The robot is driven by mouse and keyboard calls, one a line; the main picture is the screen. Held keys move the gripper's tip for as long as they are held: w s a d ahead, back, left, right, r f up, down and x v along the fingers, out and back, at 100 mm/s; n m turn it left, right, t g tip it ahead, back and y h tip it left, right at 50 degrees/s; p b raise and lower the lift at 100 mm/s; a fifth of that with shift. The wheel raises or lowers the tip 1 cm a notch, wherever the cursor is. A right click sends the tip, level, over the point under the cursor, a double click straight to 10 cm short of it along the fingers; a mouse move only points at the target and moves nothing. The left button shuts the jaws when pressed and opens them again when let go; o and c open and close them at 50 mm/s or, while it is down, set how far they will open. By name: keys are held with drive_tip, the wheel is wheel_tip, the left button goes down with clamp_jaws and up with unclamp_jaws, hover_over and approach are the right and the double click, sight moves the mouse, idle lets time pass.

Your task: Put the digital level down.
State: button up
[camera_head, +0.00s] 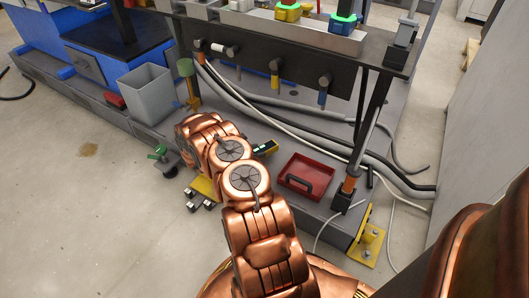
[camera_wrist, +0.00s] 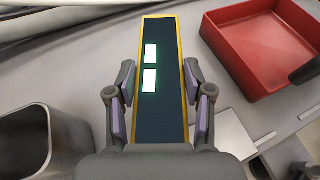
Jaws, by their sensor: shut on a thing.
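The digital level (camera_wrist: 162,115) is a long dark bar with yellow edges and two lit pale-green displays. It runs up the middle of the wrist view. My gripper (camera_wrist: 159,78) is shut on it, with a finger on each long side. In the head view the far end of the level (camera_head: 265,148) shows beyond my arm, over the grey platform. My arm hides the rest of it and my gripper there. I cannot tell whether the level touches the surface below.
A red tray (camera_wrist: 243,87) lies to the right of the level; it also shows in the head view (camera_head: 329,178). A grey bin (camera_wrist: 71,140) stands to the left. Cables (camera_head: 290,124) run behind, below the dark panel. Some grey platform between these is bare.

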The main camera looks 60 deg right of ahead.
sight(263, 144)
drive_tip(key=d, duration=0.2)
drive_tip(key=d+b, duration=0.1)
drive_tip(key=d, duration=0.3)
drive_tip(key=shift+f, duration=0.3)
drive_tip(key=shift+f+b, duration=0.95)
drive_tip(key=shift+f, duration=0.75)
drive_tip(key=shift+f, duration=0.15)
drive_tip(key=o, duration=1.4)
drive_tip(key=shift+c, duration=0.2)
